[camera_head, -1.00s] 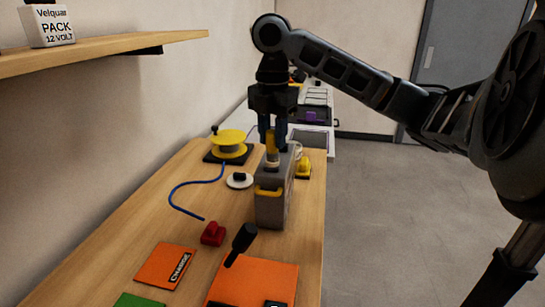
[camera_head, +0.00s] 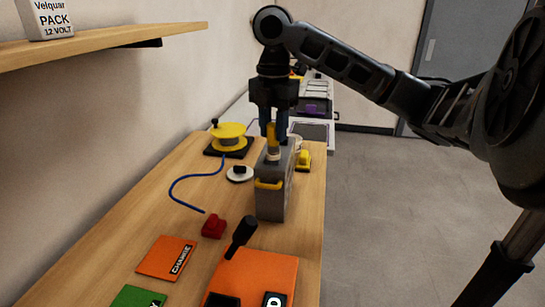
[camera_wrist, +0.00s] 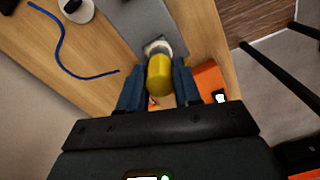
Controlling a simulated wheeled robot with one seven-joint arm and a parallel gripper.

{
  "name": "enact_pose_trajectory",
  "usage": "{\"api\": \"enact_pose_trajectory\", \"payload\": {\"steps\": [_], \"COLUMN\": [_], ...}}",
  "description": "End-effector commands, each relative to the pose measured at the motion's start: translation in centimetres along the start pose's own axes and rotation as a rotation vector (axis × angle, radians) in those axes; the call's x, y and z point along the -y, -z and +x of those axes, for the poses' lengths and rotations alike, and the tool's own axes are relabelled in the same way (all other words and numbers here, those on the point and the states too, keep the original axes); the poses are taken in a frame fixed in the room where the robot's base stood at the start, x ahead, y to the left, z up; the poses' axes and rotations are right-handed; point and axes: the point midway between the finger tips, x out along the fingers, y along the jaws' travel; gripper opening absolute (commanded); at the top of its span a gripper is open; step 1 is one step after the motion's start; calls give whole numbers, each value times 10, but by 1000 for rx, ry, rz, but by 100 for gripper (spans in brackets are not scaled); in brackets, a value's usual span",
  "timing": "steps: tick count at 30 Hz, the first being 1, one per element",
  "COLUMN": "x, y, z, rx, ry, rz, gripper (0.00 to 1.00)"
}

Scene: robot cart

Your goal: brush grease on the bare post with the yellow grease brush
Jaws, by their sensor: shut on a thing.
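My gripper (camera_head: 273,131) has its blue fingers shut on the yellow grease brush (camera_head: 271,138), which is upright over the grey battery box (camera_head: 271,205). In the wrist view the brush's yellow handle (camera_wrist: 160,75) sits between the fingers, and its pale lower end is at the grey box top (camera_wrist: 140,20). I cannot tell whether it touches a post. The bare post itself is not clearly visible, hidden by the brush and fingers. The box has a yellow handle on its near side.
On the wooden bench (camera_head: 140,233) are a yellow spool (camera_head: 228,136), a blue cable (camera_head: 178,184), a white disc with a black knob (camera_head: 239,173), a red clamp-like part (camera_head: 214,227), a yellow part (camera_head: 304,160), and orange panels, one with a black lever (camera_head: 241,237). A shelf overhangs left.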

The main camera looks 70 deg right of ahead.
Motion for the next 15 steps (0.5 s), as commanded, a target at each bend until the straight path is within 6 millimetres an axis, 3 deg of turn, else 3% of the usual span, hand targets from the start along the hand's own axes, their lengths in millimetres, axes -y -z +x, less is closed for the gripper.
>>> {"api": "enact_pose_trajectory", "payload": {"steps": [7, 15], "x": [14, 15], "y": [-6, -6], "z": [0, 0], "rx": [0, 0], "ry": [0, 0], "rz": [1, 0], "gripper": [0, 0]}}
